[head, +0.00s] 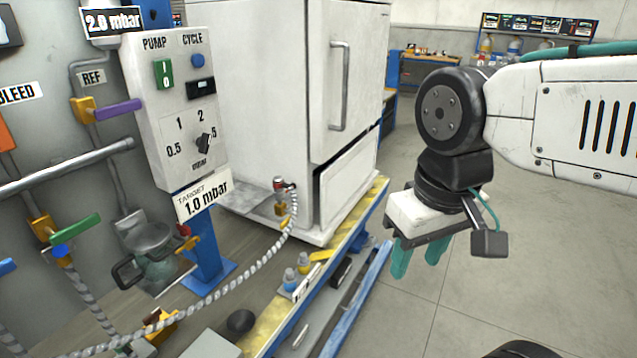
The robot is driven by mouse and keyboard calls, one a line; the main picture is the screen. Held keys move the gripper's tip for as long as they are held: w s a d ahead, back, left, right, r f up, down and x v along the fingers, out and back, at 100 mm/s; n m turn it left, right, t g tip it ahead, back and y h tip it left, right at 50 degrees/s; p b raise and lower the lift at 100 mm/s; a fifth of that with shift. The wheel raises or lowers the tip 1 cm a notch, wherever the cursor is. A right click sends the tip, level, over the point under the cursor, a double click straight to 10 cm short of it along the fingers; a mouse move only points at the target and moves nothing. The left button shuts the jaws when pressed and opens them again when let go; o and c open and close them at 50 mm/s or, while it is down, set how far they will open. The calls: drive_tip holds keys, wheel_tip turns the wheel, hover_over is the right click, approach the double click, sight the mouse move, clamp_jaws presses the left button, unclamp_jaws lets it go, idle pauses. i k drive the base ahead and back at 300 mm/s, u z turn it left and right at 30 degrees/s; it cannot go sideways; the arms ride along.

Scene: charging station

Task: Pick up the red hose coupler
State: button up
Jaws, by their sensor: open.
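A small red coupler (278,183) shows at the lower front of the white cabinet, at the upper end of a braided hose (262,262). A brass-coloured fitting (281,208) sits just below it. I cannot tell how the coupler is joined to the cabinet. My gripper (418,258) hangs to the right of the coupler, over the floor side of the bench. Its two teal fingers point down, apart, with nothing between them.
The white cabinet (268,90) stands on the bench, with its door handle (339,85) facing right. A pump control box (178,105) is at left. Small bottles (297,270) sit near the bench's yellow edge. The floor (440,300) below my gripper is clear.

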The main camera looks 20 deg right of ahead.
sight(279, 185)
drive_tip(key=z, duration=0.75)
drive_tip(key=k, duration=1.05)
drive_tip(key=z, duration=1.35)
drive_tip(key=i, duration=1.75)
drive_tip(key=u, duration=0.9)
drive_tip(key=i, duration=1)
drive_tip(key=u, duration=1.7)
drive_tip(key=i, duration=1.05)
drive_tip(key=u, duration=0.2)
